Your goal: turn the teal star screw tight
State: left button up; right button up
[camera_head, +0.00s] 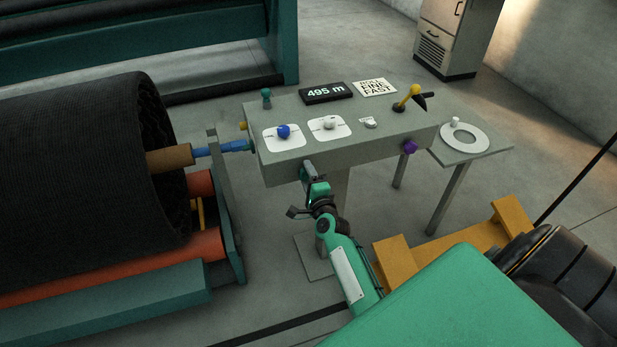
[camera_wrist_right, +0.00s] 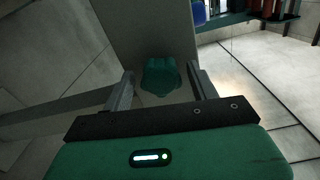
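The teal star screw (camera_wrist_right: 160,75) shows in the right wrist view, with a lobed head, against the grey face of the console. My right gripper (camera_wrist_right: 161,82) is open, with one finger on each side of the screw and a visible gap on both sides. In the head view my right gripper (camera_head: 308,170) is at the front lower edge of the console (camera_head: 285,166), and the screw is hidden there behind the gripper. Whether the fingertips reach fully past the screw head is hard to tell. My left gripper is out of view.
The console carries a blue knob (camera_head: 283,131), a white knob (camera_head: 330,122), a teal peg (camera_head: 266,95), a display (camera_head: 326,92) and a yellow lever (camera_head: 412,93). A purple knob (camera_head: 410,147) sits on its front.

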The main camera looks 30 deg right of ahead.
aim_at(307, 177)
jog(key=shift+p+v, duration=0.35)
jog(key=shift+v, duration=1.15)
jog(key=n+p, duration=0.7)
jog(key=n, duration=0.8)
jog(key=shift+r, duration=0.2)
jog(key=shift+f+n, duration=0.15)
jog(key=shift+n, duration=1.05)
jog(key=shift+w, duration=0.1)
